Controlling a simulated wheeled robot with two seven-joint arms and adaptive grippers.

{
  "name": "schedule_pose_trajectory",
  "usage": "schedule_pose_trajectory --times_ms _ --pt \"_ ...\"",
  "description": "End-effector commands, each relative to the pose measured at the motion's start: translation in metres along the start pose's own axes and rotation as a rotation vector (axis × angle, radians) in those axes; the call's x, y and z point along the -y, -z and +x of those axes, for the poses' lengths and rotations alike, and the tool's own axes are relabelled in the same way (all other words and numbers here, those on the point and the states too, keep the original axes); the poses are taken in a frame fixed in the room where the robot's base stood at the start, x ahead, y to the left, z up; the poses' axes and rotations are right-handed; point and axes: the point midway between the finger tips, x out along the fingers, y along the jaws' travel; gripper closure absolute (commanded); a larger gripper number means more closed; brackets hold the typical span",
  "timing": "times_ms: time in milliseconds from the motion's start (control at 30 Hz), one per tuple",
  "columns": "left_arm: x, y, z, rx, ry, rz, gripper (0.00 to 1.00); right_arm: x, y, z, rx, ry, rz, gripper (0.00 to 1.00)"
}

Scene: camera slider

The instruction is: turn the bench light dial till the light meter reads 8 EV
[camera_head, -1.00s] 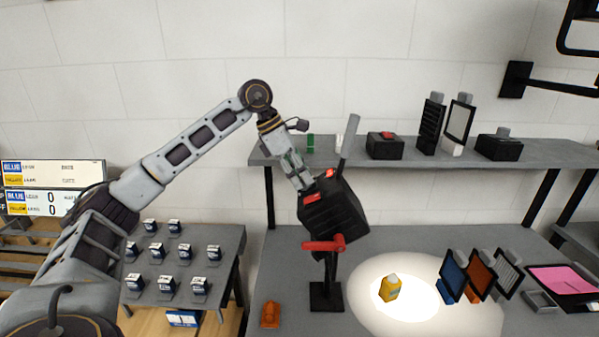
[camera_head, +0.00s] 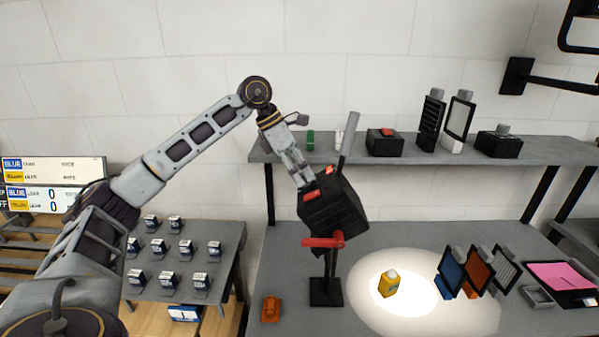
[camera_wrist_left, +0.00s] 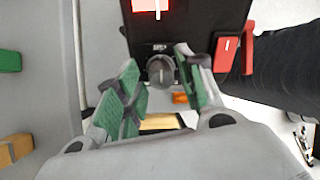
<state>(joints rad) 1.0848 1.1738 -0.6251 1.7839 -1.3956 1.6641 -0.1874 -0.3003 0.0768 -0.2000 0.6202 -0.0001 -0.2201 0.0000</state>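The bench light is a black box lamp (camera_head: 336,208) on a black stand, and it casts a bright round patch on the bench. Its grey round dial (camera_wrist_left: 160,70) shows in the wrist view, its pale mark roughly upright. My left gripper (camera_head: 303,182) is at the lamp's back face. In the wrist view its green-padded fingers (camera_wrist_left: 160,80) stand apart on either side of the dial; firm contact cannot be made out. A yellow device with a pale top (camera_head: 389,284), likely the light meter, stands in the lit patch; its reading is illegible. My right gripper is out of view.
Red switches (camera_wrist_left: 227,52) and a red clamp handle (camera_head: 324,242) are close to the gripper. A shelf (camera_head: 400,151) with equipment is behind. Colored filter panels (camera_head: 480,274) stand right of the lit patch. An orange item (camera_head: 271,309) lies left of the stand.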

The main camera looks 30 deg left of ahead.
Motion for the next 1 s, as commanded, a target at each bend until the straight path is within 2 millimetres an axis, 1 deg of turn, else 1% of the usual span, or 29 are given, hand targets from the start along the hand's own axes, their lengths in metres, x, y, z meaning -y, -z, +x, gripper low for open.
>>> schedule_pose_trajectory --times_ms 233,300,367,567,767,1000 --pt "0.0 0.001 0.001 -0.002 0.001 0.0 0.54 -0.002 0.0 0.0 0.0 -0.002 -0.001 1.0" --pt "0.0 0.001 0.001 -0.003 0.002 0.0 0.54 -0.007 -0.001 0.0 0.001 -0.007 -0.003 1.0" --pt "0.0 0.001 0.0 -0.003 0.002 0.0 0.54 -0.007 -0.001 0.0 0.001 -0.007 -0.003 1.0" --pt "0.0 0.001 -0.009 -0.003 0.001 0.0 0.54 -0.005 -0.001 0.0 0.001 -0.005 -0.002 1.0" --pt "0.0 0.0 -0.031 0.0 0.0 0.0 0.54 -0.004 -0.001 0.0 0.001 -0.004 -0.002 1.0" --pt "0.0 0.0 -0.067 0.001 0.0 0.001 0.54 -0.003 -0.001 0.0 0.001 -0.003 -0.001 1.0"
